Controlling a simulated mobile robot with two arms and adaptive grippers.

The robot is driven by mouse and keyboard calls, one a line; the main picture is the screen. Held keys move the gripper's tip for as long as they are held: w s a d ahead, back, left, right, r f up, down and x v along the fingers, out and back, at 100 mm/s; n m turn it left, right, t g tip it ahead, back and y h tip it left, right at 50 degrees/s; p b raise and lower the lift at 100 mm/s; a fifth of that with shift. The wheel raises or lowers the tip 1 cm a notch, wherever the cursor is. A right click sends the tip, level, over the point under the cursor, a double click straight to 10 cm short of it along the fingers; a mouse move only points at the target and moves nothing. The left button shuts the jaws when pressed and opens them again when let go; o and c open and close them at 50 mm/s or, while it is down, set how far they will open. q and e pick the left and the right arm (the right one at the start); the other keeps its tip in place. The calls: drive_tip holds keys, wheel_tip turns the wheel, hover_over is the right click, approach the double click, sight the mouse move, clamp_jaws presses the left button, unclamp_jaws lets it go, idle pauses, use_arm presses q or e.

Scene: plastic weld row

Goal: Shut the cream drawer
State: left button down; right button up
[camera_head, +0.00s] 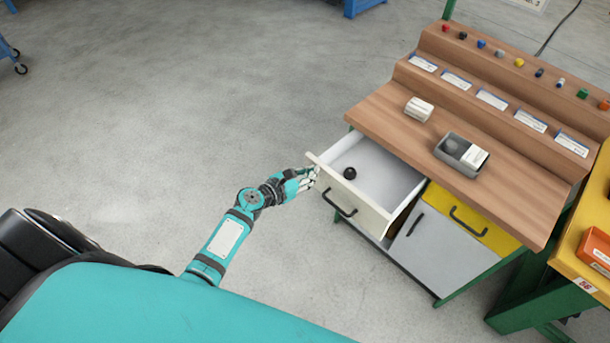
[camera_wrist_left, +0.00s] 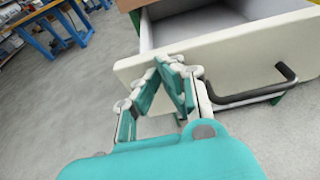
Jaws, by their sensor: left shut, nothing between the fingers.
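The cream drawer (camera_head: 350,199) stands pulled out from the left part of the wooden workbench (camera_head: 390,126). A dark round object (camera_head: 349,173) lies inside it. Its front panel has a black handle (camera_head: 339,203). My left gripper (camera_head: 312,176) is shut and empty at the left end of the drawer front. In the left wrist view the gripper's fingertips (camera_wrist_left: 168,62) overlap the cream front panel (camera_wrist_left: 228,62), left of the black handle (camera_wrist_left: 255,93). I cannot tell whether they touch it. My right gripper is not in view.
A yellow drawer (camera_head: 470,220) and a grey cabinet door (camera_head: 440,245) are closed beside the cream drawer. A grey tray (camera_head: 441,152) and a white object (camera_head: 419,109) are on the bench top. A yellow table (camera_head: 585,240) stands at the right. The floor left of the bench is clear.

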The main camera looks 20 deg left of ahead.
use_arm(q)
drive_tip(key=w+d+b, duration=0.1)
drive_tip(key=w+d, duration=0.1)
drive_tip(key=w, duration=0.3)
drive_tip(key=w+d+b, duration=0.1)
drive_tip(key=w+d, duration=0.1)
drive_tip(key=w, duration=0.3)
drive_tip(key=w+d+b, duration=0.1)
drive_tip(key=w, duration=0.4)
drive_tip(key=shift+w+d, duration=0.35)
drive_tip(key=shift+d, duration=0.05)
